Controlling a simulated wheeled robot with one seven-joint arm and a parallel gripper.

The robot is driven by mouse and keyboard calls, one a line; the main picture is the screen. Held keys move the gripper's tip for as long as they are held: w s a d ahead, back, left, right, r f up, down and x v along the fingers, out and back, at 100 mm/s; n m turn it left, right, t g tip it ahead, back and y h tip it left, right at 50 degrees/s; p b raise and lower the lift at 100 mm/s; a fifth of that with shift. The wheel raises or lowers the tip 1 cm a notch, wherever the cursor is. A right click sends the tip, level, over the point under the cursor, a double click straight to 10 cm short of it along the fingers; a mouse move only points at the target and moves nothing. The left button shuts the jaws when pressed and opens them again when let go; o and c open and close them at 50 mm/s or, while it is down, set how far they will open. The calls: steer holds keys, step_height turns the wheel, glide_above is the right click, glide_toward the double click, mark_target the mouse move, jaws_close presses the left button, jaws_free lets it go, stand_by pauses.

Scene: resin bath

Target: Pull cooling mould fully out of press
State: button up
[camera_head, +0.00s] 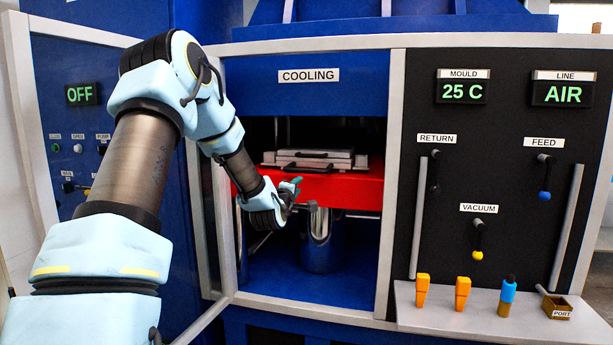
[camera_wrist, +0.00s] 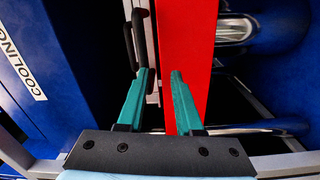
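The mould (camera_head: 318,156) is a flat stack of light grey plates in the COOLING bay. It lies on a red platform (camera_head: 345,188). A black handle (camera_head: 306,169) runs along its front; it also shows in the wrist view (camera_wrist: 129,48), beyond the left fingertip. My gripper (camera_head: 293,185) is in front of the platform's left part, just below the handle's level. In the wrist view, its teal fingers (camera_wrist: 160,73) are apart with nothing held between them. The right finger overlaps the red platform in the picture. Whether either finger touches anything cannot be told.
The bay's glass-and-metal door (camera_head: 208,230) stands open at left, close to my arm. A metal cylinder (camera_head: 321,240) stands below the platform. At right, a control panel (camera_head: 500,135) carries levers, above a ledge (camera_head: 430,310) with several fittings.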

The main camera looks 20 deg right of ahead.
steer(key=w+d+r+n+t+h+p, duration=0.1)
steer(key=w+d+r+n+p, duration=0.1)
steer(key=w+d, duration=0.4)
steer(key=w+r, duration=0.1)
steer(key=w, duration=0.3)
steer(key=shift+w+d+r+t+p, duration=0.15)
steer(key=shift+w+r+t+p, duration=0.05)
steer(key=shift+r+t+p, duration=0.15)
steer(key=shift+c, duration=0.2)
jaws_close()
stand_by(1.0)
